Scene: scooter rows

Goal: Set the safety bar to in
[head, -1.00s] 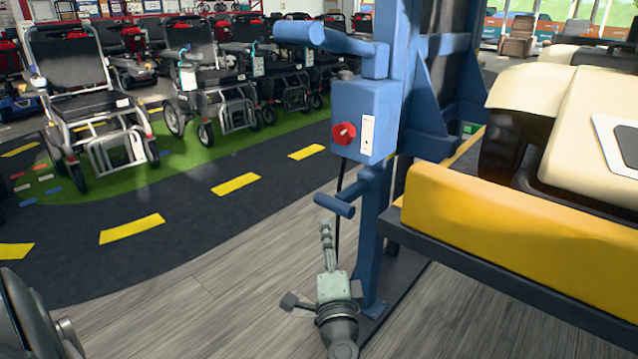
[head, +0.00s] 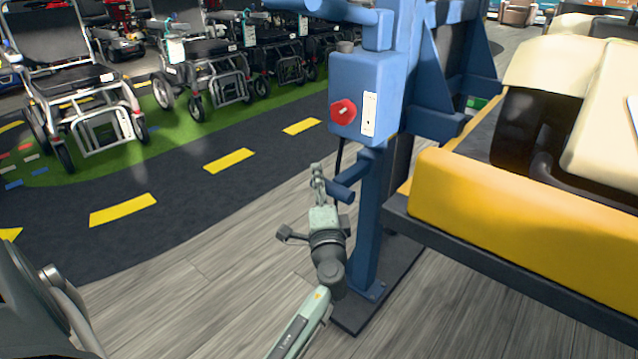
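A blue upright lift frame (head: 372,230) stands right of centre on a dark base plate. A short blue bar with a rounded end (head: 341,191) sticks out low on its post; which part is the safety bar is not marked. My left gripper (head: 318,178) points up and away, just left of that short bar and overlapping it in the picture. Whether they touch cannot be told. Its fingers look like one narrow column, seen nearly edge-on, so their opening is unclear. My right gripper is out of view.
A blue control box (head: 358,80) with a red knob (head: 343,112) sits on the post above the short bar. A yellow-edged platform (head: 480,210) carrying a cream vehicle (head: 560,70) fills the right. Wheelchairs (head: 75,100) stand behind the road mat.

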